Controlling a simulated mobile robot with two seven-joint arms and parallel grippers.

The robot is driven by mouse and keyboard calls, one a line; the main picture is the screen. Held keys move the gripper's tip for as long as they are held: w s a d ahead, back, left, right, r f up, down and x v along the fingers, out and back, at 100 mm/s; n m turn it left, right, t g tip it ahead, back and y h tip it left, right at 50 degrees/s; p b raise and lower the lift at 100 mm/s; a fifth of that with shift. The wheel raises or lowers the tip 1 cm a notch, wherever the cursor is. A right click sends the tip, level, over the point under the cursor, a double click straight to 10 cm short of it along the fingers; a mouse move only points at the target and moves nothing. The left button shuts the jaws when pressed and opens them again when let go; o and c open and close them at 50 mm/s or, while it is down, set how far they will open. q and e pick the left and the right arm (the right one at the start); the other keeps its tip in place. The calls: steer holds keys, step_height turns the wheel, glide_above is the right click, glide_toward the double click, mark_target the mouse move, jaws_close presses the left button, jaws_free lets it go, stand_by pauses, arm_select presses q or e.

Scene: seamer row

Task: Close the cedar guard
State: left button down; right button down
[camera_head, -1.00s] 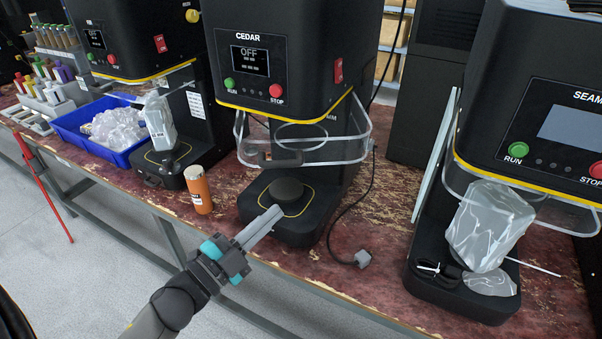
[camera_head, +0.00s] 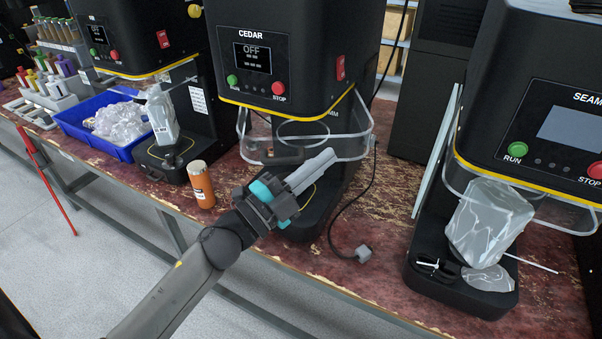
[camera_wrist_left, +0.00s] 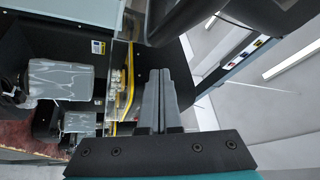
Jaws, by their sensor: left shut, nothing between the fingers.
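The CEDAR machine (camera_head: 243,85) stands in the middle of the bench, its screen reading OFF. Its clear guard (camera_head: 345,148) hangs around the front below the yellow-edged head, with a dark handle piece partly behind my gripper. I cannot tell for sure whether the guard is fully open. My left gripper (camera_head: 333,154) is shut and empty, its fingers in front of the guard's lower front, over the machine's base. I cannot tell whether they touch the guard. The left wrist view shows the closed fingers (camera_wrist_left: 161,78) close to a dark machine body. My right gripper is not in view.
An orange bottle (camera_head: 201,185) stands just left of the machine's base. A grey plug on a cable (camera_head: 363,253) lies to the right. The SEAM machine (camera_head: 540,130) with wrapped packs is further right. A blue bin (camera_head: 72,122) is at left.

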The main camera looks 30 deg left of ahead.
arm_select(q)
steer(key=shift+s+a+f+b, duration=0.1)
steer(key=shift+a+f+b, duration=0.25)
steer(key=shift+a, duration=0.5)
steer(key=shift+a+f+b, duration=0.15)
steer(key=shift+a+f, duration=0.4)
steer(key=shift+a, duration=0.25)
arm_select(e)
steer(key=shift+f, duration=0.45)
